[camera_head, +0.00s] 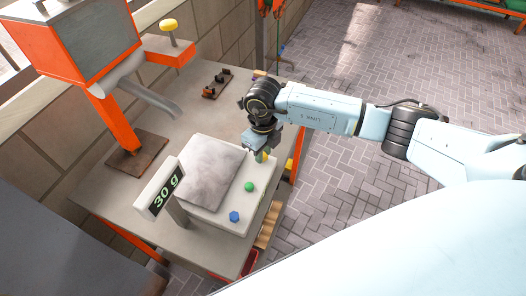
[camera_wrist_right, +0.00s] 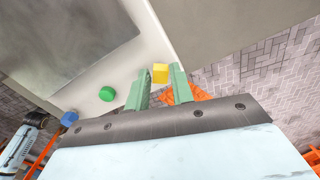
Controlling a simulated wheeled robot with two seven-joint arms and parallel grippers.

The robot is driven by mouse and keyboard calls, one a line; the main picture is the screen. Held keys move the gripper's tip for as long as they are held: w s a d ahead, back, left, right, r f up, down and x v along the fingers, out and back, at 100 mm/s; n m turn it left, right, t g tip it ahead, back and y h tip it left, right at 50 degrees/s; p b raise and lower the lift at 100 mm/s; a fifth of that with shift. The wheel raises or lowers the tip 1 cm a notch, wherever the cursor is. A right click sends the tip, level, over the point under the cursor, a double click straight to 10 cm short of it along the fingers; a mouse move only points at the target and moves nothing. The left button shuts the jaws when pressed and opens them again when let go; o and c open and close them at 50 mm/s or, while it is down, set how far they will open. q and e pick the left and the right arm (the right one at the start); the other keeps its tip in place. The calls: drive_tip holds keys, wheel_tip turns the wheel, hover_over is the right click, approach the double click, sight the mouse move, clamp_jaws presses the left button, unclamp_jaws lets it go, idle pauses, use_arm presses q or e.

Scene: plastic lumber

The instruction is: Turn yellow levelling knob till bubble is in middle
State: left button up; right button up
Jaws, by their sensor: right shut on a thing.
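The bench scale (camera_head: 245,223) has a pale body, a grey weighing plate (camera_head: 207,172) and a display (camera_head: 164,190) reading "30 g". The yellow knob (camera_wrist_right: 160,70) sits at the scale's far right corner. My right gripper (camera_head: 262,156) reaches down there, its green fingers either side of the yellow knob and shut on it. In the right wrist view the fingers (camera_wrist_right: 160,78) flank it. A green round piece (camera_head: 249,187) and a blue knob (camera_head: 234,216) lie along the scale's right side. I cannot make out a bubble. My left gripper is not in view.
The scale stands on a grey table (camera_head: 120,205), near its right edge. An orange machine (camera_head: 119,117) with a yellow-topped part (camera_head: 168,25) stands at the back left. A small dark-brown part (camera_head: 216,84) lies behind. Brick paving (camera_head: 345,160) is open to the right.

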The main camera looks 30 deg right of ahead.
drive_tip(key=o, duration=1)
drive_tip(key=shift+r, duration=0.1)
wheel_tip(320, 180, up, 13)
drive_tip(key=shift+r+b, duration=0.1)
drive_tip(key=shift+b, duration=0.2)
